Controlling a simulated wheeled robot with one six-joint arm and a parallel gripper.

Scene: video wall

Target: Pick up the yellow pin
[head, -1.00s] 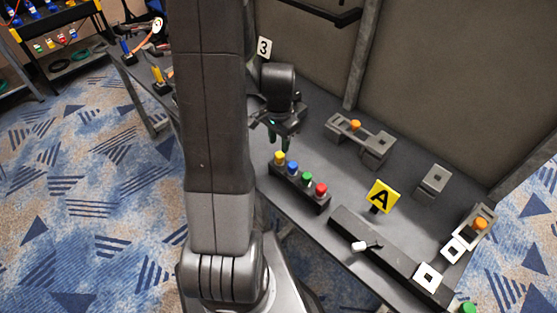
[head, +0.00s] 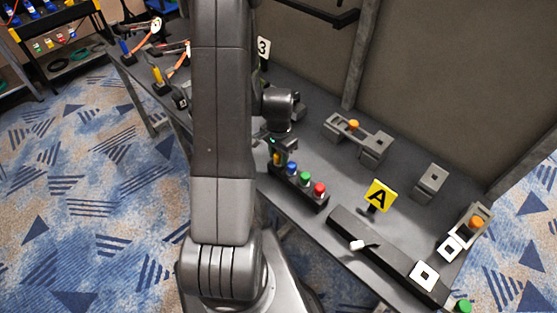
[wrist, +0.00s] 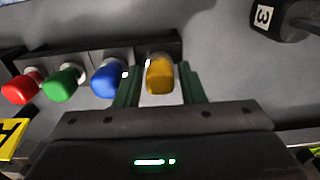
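The yellow pin (wrist: 159,76) stands at the end of a dark rack in the wrist view, beside the blue pin (wrist: 108,79). My gripper (wrist: 160,88) is open, with one green finger on each side of the yellow pin. The left finger sits between the yellow and blue pins. I cannot tell whether either finger touches the yellow pin.
The rack (head: 312,200) also holds a green pin (head: 305,179) and a red pin (head: 319,190). A grey fixture with an orange knob (head: 353,125) is behind.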

